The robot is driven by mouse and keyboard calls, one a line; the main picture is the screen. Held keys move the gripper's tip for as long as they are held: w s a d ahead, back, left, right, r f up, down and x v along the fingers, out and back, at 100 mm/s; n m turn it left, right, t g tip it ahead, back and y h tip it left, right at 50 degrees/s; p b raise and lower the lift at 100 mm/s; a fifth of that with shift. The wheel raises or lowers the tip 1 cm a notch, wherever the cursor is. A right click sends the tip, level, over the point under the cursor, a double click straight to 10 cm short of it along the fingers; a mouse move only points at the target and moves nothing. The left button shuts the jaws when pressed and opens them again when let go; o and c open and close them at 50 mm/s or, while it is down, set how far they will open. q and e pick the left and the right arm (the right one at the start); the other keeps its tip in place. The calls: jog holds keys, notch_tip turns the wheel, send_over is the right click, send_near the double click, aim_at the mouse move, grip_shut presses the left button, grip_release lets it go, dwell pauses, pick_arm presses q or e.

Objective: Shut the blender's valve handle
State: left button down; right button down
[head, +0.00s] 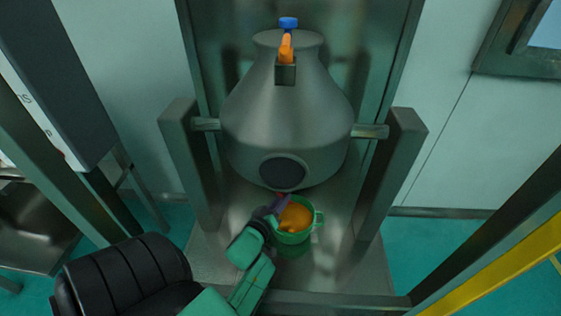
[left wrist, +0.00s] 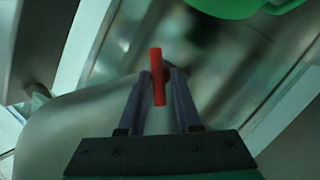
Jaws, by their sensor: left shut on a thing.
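The blender (head: 285,120) is a grey metal vessel hung between two posts. Its valve handle is the small red bar (left wrist: 157,70) in the left wrist view, between my two fingers. In the head view only a small reddish bit of it (head: 281,197) shows below the vessel. My left gripper (left wrist: 159,82) is shut on the red handle, with the bar's end sticking out past the fingertips. In the head view my left gripper (head: 275,208) is beside the green bucket. The valve body is hidden. My right gripper is not in view.
A green bucket (head: 319,219) holding orange material stands under the vessel, close to my left gripper. The frame posts (head: 403,165) flank the blender on both sides. A yellow bar (head: 500,265) crosses the lower right. A black rounded object (head: 120,275) sits at lower left.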

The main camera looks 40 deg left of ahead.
pick_arm(q)
jog(key=shift+w+d+n+t+y+b, duration=0.15)
jog(key=shift+n+t, duration=0.6)
jog(key=shift+n, duration=0.8)
jog(key=shift+a+n+t+y+b, duration=0.1)
jog(key=shift+n+t+b, duration=0.2)
jog(key=shift+n+t, duration=0.85)
jog(key=shift+w+d+n+t+y+b, duration=0.1)
jog(key=shift+n+t+y+b, duration=0.15)
jog(key=shift+n, duration=1.75)
jog(key=c, duration=0.8)
grip_release()
jog(key=shift+f, duration=0.1)
jog(key=shift+s+f, duration=0.1)
jog(key=shift+f, duration=0.05)
